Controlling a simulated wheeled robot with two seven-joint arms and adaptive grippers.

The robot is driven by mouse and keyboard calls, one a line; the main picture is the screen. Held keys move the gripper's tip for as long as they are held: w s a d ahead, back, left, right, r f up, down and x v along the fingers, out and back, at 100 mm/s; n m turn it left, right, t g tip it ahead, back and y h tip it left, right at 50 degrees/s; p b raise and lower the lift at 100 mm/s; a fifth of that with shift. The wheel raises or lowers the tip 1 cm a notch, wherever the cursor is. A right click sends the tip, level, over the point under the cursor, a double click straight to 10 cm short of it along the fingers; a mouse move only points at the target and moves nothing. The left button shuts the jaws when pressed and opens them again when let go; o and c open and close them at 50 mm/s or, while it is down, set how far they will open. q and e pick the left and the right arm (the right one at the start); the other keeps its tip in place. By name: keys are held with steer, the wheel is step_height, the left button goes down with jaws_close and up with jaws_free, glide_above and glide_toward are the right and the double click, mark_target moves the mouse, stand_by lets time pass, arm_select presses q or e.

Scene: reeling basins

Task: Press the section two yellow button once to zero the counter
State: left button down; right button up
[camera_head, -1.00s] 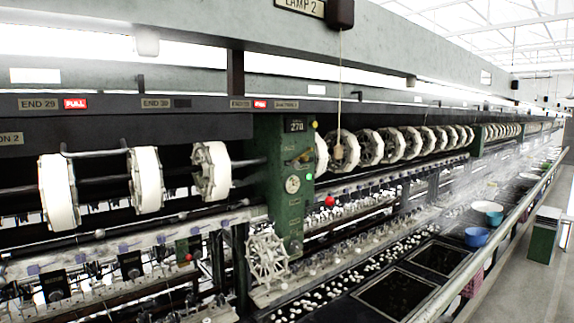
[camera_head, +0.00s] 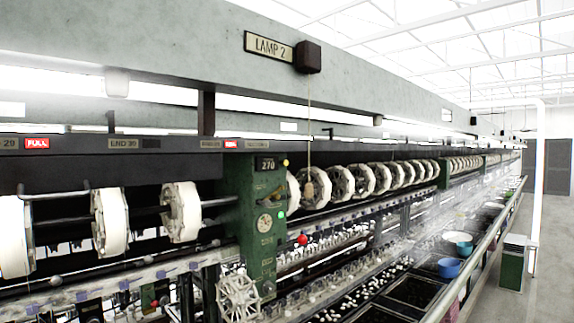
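A green panel post (camera_head: 236,198) stands left of centre on the reeling machine. Near its top is a dark counter (camera_head: 266,163) that reads 270. A small yellow button (camera_head: 285,162) sits at the panel's upper right edge, beside the counter. It is small in the picture, and whether it is pressed cannot be told. Below are a round pale dial (camera_head: 264,223), a green light (camera_head: 281,214) and a red ball knob (camera_head: 302,239). Neither of my grippers is in view.
White reels (camera_head: 181,212) line both sides of the post. A LAMP 2 sign (camera_head: 268,46) and a dark box with a hanging pull cord (camera_head: 309,120) are above. A pale spoked reel (camera_head: 238,299) stands low in front of the post. Blue basin (camera_head: 449,268) and open aisle floor lie right.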

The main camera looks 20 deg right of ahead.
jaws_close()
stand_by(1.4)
